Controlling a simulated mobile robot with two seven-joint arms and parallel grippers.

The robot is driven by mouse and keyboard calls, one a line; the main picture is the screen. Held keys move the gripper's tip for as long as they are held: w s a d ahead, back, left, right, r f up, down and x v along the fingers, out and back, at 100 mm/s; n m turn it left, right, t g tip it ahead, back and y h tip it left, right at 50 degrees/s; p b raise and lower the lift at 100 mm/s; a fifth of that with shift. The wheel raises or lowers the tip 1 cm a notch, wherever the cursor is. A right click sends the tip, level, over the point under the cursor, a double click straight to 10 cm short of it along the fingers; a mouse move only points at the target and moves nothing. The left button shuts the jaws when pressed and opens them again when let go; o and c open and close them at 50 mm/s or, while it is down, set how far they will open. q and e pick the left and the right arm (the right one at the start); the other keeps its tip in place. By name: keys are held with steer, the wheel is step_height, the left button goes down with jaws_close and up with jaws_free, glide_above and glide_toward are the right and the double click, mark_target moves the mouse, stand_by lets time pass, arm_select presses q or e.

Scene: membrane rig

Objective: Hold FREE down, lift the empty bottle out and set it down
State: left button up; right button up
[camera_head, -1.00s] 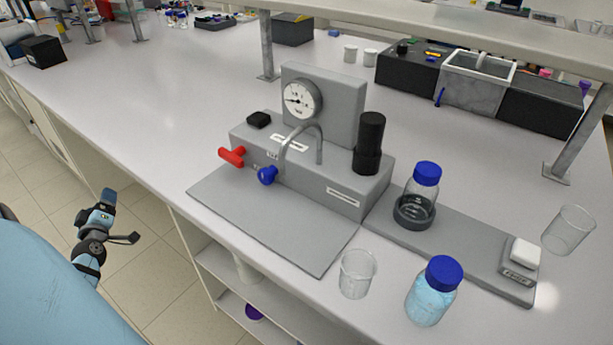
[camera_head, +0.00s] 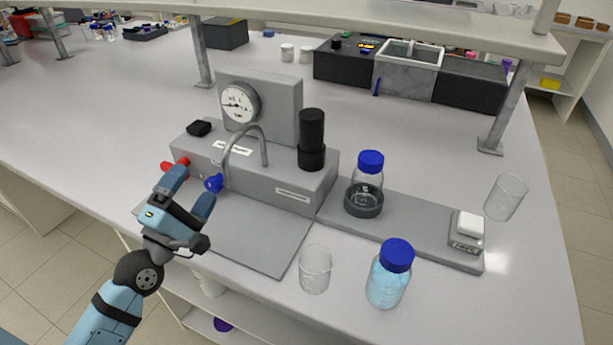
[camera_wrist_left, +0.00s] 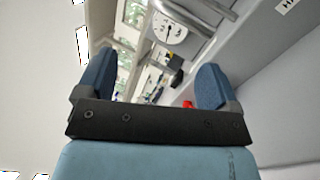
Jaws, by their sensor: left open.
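The empty clear bottle (camera_head: 368,181) with a blue cap stands upright in a dark ring holder (camera_head: 363,204) on a flat grey plate. At the right end of that plate is a white button (camera_head: 471,224) on a grey block; its small label is too blurred to read surely. My left gripper (camera_head: 190,192) is open and empty over the left front of the rig, near the red and blue handles, well left of the bottle. Its two spread fingers also show in the left wrist view (camera_wrist_left: 152,82). My right gripper is not in view.
A grey rig (camera_head: 270,183) with a gauge, bent pipe, black cylinder (camera_head: 312,140), red handle (camera_head: 174,164) and blue knob (camera_head: 214,183) stands left of the bottle. In front are a beaker (camera_head: 315,270) and a blue-filled bottle (camera_head: 388,280). Another beaker (camera_head: 506,197) stands right.

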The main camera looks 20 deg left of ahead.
arm_select(q)
steer(key=w+d+r+m+h, duration=0.1)
steer(key=d+r+m+h, duration=0.1)
steer(key=d+m+h, duration=0.55)
steer(key=m+g+h, duration=0.3)
steer(key=m+g, duration=0.4)
steer(key=m, duration=1.2)
glide_toward(362, 162)
steer(key=shift+y, duration=0.25)
steer(key=x, duration=1.2)
steer(key=shift+w+d+r, duration=0.1)
steer(key=shift+w+d, duration=0.1)
